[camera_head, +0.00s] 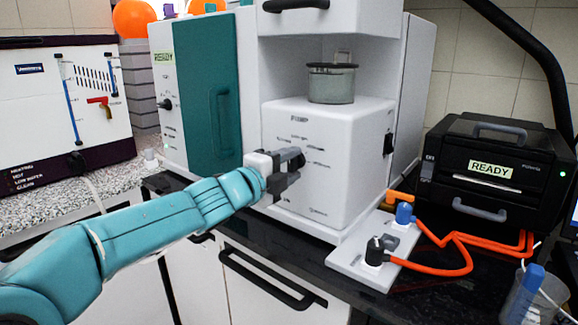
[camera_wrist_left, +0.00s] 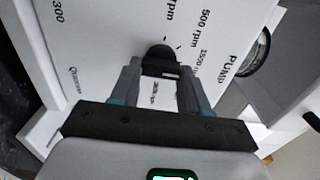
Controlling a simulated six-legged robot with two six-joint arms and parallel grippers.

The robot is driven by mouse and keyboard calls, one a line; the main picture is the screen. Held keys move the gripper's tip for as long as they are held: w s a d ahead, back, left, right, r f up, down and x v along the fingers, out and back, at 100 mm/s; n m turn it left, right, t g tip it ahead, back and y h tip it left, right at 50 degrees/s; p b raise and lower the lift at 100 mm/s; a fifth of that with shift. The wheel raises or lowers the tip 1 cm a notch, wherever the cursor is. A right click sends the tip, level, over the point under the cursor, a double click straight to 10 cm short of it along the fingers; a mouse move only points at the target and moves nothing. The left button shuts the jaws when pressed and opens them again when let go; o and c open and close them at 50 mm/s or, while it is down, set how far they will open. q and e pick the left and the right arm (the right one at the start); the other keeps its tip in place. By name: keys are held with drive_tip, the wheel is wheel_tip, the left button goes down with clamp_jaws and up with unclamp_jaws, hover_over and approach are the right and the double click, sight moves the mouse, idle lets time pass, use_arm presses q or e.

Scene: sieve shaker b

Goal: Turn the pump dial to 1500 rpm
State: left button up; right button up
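The pump (camera_head: 340,165) is a white box with a printed front panel and stands inside a white housing. Its black dial (camera_wrist_left: 162,55) shows in the left wrist view, between my fingertips, with printed rpm labels around it, among them "500 rpm" and "1500". My left gripper (camera_head: 291,160) reaches the panel from the left and covers the dial in the head view. In the left wrist view its two fingers (camera_wrist_left: 160,72) lie close along both sides of the dial and look shut on it. Where the dial points cannot be made out. My right gripper is not in view.
A lidded grey pot (camera_head: 332,83) stands on top of the pump. A black device marked READY (camera_head: 490,168) and a white plate (camera_head: 365,265) with plugs and orange cables are at right. A teal-doored cabinet (camera_head: 210,90) is left. A beaker (camera_head: 530,300) stands front right.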

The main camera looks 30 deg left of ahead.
use_arm(q)
drive_tip(key=o, duration=0.4)
drive_tip(key=shift+w, duration=0.1)
drive_tip(key=shift+c, duration=0.2)
drive_tip(key=s+a+p, duration=0.1)
drive_tip(key=s, duration=1.5)
drive_tip(key=shift+s+a+p, duration=0.15)
drive_tip(key=shift+s+p, duration=0.1)
drive_tip(key=shift+p, duration=0.15)
